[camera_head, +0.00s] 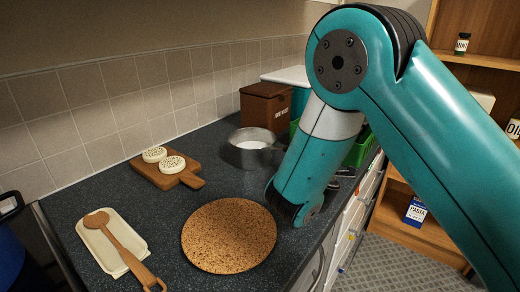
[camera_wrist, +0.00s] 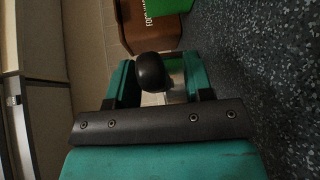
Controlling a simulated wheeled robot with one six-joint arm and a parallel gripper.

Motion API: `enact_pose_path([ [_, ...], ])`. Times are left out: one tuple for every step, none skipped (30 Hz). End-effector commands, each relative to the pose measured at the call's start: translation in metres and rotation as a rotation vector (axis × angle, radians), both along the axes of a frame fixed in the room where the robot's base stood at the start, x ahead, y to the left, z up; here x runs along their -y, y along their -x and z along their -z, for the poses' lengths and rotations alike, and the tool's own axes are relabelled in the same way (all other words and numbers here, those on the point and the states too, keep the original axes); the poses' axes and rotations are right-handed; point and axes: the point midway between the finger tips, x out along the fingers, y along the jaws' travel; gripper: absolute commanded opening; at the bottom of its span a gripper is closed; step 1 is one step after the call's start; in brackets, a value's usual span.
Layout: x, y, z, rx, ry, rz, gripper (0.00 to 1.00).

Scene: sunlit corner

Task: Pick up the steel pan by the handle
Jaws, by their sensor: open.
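The steel pan (camera_head: 247,150) stands on the dark counter in the head view, with its right side hidden behind my arm. In the wrist view my gripper (camera_wrist: 158,72) is open, with one teal finger on each side of a rounded black end (camera_wrist: 151,72), which looks like the pan's handle seen end-on. A gap shows on the left of it; I cannot tell whether the right finger touches it. A pale, shiny patch behind it may be the pan. My gripper is hidden behind my arm in the head view.
A brown food bin (camera_head: 265,107) stands behind the pan, with a green crate (camera_head: 358,150) to the right. A wooden board (camera_head: 190,181) with two round white pieces, a cork mat (camera_head: 229,236) and a spoon tray (camera_head: 92,246) lie nearer. Counter (camera_head: 222,188) between mat and pan is clear.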

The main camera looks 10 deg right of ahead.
Motion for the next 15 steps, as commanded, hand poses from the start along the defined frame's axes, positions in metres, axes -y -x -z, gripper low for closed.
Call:
enact_pose_path([
  [-0.0002,0.0,0.0005,0.0,0.0,-0.001,0.47],
  [-0.0003,0.0001,0.0005,0.0,0.0,-0.001,0.47],
  [-0.0003,0.0002,0.0006,0.0,0.0,-0.001,0.47],
  [-0.0003,0.0003,0.0005,0.0,0.0,-0.001,0.47],
  [-0.0003,0.0003,0.0005,0.0,0.0,-0.001,0.4],
  [-0.0003,0.0003,0.0005,0.0,0.0,-0.001,0.31],
  [-0.0003,0.0004,0.0004,0.0,0.0,-0.001,0.24],
  [-0.0003,0.0004,0.0004,0.0,0.0,-0.001,0.17],
  [-0.0003,0.0004,0.0004,0.0,0.0,-0.001,0.08],
  [-0.0004,0.0005,0.0004,0.0,0.0,-0.001,0.01],
  [-0.0004,0.0005,0.0004,0.0,0.0,-0.001,0.0],
  [-0.0004,0.0005,0.0004,0.0,0.0,-0.001,0.0],
  [-0.0004,0.0005,0.0004,0.0,0.0,-0.001,0.0],
  [-0.0004,0.0005,0.0004,0.0,0.0,-0.001,0.0],
  [-0.0008,0.0001,-0.0014,0.004,-0.002,-0.001,0.0],
])
